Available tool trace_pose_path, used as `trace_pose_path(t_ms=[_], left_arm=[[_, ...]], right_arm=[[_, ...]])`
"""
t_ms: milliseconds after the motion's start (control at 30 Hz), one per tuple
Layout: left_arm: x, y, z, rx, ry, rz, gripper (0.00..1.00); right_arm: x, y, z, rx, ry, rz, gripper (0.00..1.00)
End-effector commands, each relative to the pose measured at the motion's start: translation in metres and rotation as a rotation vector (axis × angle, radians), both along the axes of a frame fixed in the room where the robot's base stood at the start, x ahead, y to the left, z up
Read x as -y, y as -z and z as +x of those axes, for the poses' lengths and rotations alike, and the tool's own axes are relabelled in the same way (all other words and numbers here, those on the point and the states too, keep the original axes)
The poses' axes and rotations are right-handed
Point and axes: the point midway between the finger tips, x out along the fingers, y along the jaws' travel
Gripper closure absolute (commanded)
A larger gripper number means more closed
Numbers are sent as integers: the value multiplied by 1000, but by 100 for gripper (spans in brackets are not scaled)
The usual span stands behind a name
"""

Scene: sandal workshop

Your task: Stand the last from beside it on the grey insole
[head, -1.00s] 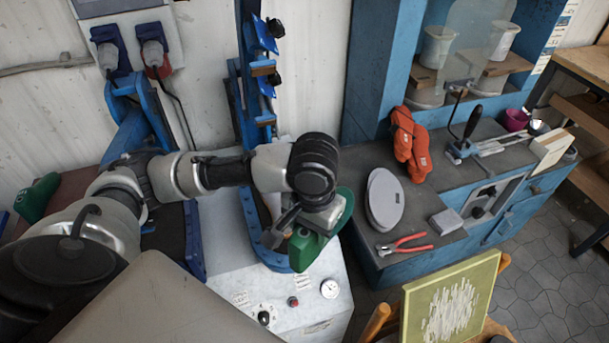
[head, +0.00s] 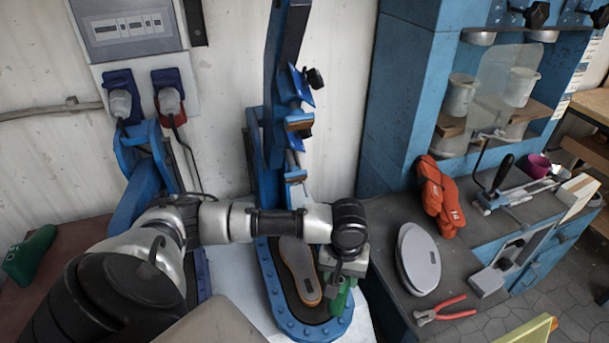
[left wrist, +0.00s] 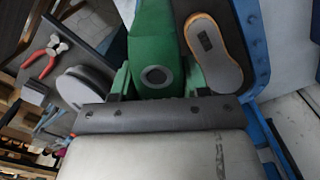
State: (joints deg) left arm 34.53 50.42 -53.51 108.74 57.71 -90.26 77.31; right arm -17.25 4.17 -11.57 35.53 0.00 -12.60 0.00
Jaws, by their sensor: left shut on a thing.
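The green last (left wrist: 156,35) is held by my left gripper (left wrist: 157,88) and stretches away from it in the left wrist view; a round dark hole shows in its near face. In the head view the gripper (head: 342,272) hides most of the last (head: 342,301). The grey insole (head: 300,268) with an orange-tan edge lies flat on the dark pad of the blue press. It also shows in the left wrist view (left wrist: 212,58), just right of the last. Whether the last touches the pad cannot be told. My right gripper is not in view.
The blue press rim (head: 282,317) surrounds the pad, with its upright post behind. Another green last (head: 29,255) lies far left.

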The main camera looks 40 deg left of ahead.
Motion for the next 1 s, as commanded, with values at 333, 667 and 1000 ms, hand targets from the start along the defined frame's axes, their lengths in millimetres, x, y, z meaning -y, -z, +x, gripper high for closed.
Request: trace_pose_path(t_ms=[333,667,1000], left_arm=[[-79,-8,5,-14,-368,-10,78],[-113,-1,1,-13,-494,-21,78],[-112,14,1,-13,-495,-21,78]], right_arm=[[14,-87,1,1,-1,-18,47],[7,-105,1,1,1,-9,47],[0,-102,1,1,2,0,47]])
